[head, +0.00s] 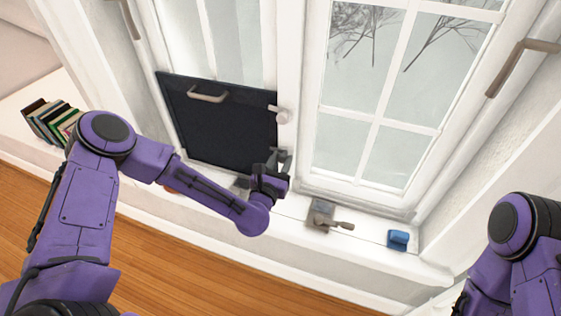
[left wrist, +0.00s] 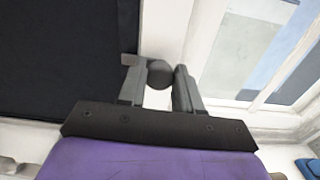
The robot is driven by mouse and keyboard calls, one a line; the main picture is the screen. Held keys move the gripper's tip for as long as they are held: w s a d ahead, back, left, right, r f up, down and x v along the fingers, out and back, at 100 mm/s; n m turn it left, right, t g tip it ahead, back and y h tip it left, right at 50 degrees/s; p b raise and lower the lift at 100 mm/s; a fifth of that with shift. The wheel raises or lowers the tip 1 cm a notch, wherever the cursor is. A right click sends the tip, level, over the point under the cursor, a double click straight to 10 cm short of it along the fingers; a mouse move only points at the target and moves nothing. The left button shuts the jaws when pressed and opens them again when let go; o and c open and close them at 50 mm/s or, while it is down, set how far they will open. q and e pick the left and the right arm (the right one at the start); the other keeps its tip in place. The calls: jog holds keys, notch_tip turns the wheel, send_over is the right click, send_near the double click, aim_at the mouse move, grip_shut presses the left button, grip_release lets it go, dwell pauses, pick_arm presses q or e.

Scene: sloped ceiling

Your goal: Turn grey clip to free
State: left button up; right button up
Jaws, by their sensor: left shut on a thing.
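A dark panel (head: 222,125) with a pale handle (head: 207,94) stands against the left window; its dark face also fills the left of the left wrist view (left wrist: 60,55). The grey clip (left wrist: 160,74) is at the panel's lower right edge, on the white frame. Its round part sits between the fingers of my left gripper (left wrist: 162,82), and a short grey bar seems to reach left over the panel's edge. In the head view my left gripper (head: 279,160) is at this spot and mostly hides the clip. My right gripper is out of view.
A pale clip (head: 281,115) sits higher on the panel's right edge. On the sill are a grey plate with a handle-like piece (head: 322,216) and a blue block (head: 398,239). Books (head: 50,122) stand at the left. A window handle (head: 520,65) juts out at the right.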

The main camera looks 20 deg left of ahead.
pick_arm(q)
jog(key=shift+m, duration=0.3)
jog(key=m+b, duration=0.1)
jog(key=m, duration=0.2)
jog(key=shift+d+f, duration=0.1)
jog(key=m+b, duration=0.1)
jog(key=m, duration=0.3)
jog(key=shift+m+b, duration=0.3)
jog(key=m+b, duration=0.1)
jog(key=m, duration=0.3)
jog(key=shift+f+m, duration=0.1)
jog(key=shift+m, duration=0.2)
jog(key=m, duration=0.4)
jog(key=shift+m, duration=0.3)
jog(key=o, duration=1)
